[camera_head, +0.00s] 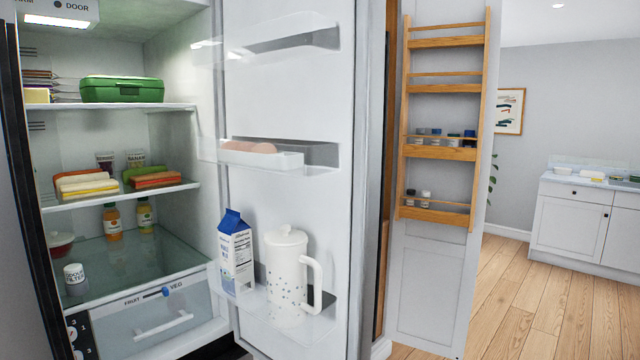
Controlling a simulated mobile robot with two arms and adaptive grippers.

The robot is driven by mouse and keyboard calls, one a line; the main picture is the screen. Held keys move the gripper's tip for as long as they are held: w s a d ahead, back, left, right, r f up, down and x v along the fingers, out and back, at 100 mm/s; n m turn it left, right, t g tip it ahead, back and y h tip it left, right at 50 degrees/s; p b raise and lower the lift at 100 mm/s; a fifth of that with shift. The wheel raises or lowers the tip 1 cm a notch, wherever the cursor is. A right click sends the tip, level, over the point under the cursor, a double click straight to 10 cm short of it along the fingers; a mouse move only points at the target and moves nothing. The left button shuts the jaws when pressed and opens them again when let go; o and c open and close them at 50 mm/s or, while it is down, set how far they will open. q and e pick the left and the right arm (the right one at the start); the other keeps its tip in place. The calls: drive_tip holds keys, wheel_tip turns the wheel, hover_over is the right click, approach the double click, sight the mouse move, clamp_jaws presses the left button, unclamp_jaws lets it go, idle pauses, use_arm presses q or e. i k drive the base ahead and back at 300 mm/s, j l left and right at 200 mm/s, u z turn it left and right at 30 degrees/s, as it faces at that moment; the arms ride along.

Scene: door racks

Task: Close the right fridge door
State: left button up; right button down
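The right fridge door (335,210) stands wide open, its white inner side facing me. Its upper bin (285,38) looks empty. Its middle bin (265,160) holds eggs, and its lower bin (310,325) holds a milk carton (235,255) and a white speckled pitcher (287,275). The open fridge interior (105,150) is at the left, with food on its shelves and a drawer (150,320) at the bottom. Neither of my grippers shows in the head view. The door's outer side and handle are hidden.
A dark vertical edge (20,170) runs along the far left. Right of the fridge door, a tall white cabinet door (430,290) with a wooden rack (445,150) of small jars stands open. Wooden floor (540,310) is clear toward a white counter (575,225) at the right.

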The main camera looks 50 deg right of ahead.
sight(310, 78)
drive_tip(key=l, duration=0.6)
drive_tip(key=l+u, duration=0.15)
drive_tip(key=l, duration=0.45)
drive_tip(key=k+l, duration=0.1)
drive_tip(key=l, duration=0.5)
drive_tip(key=l+u, duration=0.1)
drive_tip(key=l, duration=0.5)
drive_tip(key=k+l, duration=0.1)
drive_tip(key=l, duration=0.45)
drive_tip(key=k+l+u, duration=0.15)
drive_tip(key=l, duration=0.45)
drive_tip(key=i, duration=0.05)
